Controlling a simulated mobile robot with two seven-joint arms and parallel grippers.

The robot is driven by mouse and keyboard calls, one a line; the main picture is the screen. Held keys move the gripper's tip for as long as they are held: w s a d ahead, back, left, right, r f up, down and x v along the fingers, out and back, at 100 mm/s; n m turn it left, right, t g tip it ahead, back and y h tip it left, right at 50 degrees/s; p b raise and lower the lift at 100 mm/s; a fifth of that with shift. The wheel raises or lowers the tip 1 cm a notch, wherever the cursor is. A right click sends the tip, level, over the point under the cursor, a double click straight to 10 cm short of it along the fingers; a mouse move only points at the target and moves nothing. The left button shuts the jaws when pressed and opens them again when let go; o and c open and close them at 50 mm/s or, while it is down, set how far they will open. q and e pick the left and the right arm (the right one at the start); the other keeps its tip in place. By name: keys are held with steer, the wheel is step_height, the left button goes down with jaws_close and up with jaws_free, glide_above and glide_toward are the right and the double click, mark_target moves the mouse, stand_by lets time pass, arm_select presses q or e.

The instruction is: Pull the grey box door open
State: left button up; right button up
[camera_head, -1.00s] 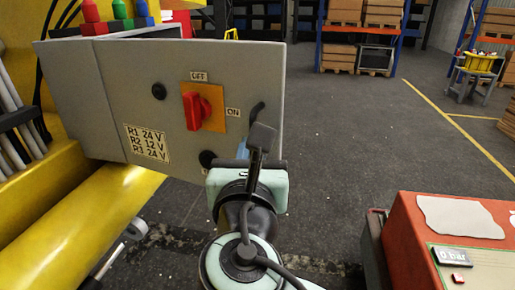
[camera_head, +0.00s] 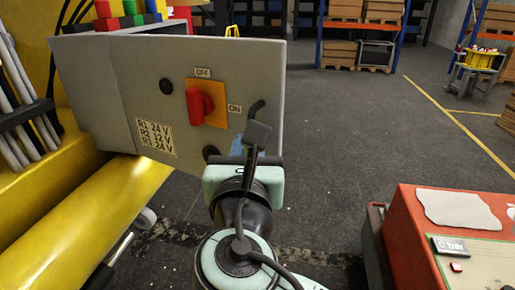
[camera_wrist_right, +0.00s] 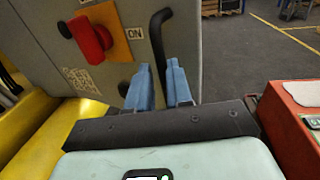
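The grey box (camera_head: 140,70) stands at the left with its front door panel (camera_head: 205,135), which carries a red switch (camera_head: 201,105) on an orange plate. The black door handle (camera_head: 256,108) is near the panel's right edge. It also shows in the right wrist view (camera_wrist_right: 157,42). My right gripper (camera_head: 247,145) is at the handle's lower part, its tip mostly hidden in the head view. My left gripper is not in view.
A yellow machine body (camera_head: 110,215) lies below and left of the box. A red unit with a pressure display (camera_head: 430,215) stands at the right. The dark floor (camera_head: 350,130) between is clear, with shelves behind.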

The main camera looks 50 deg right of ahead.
steer(key=o, duration=0.3)
steer(key=shift+w+a, duration=0.35)
steer(key=shift+w, duration=0.35)
steer(key=shift+w+f, duration=0.1)
steer(key=shift+d, duration=0.1)
steer(key=v, duration=1.3)
steer(key=shift+s, duration=0.25)
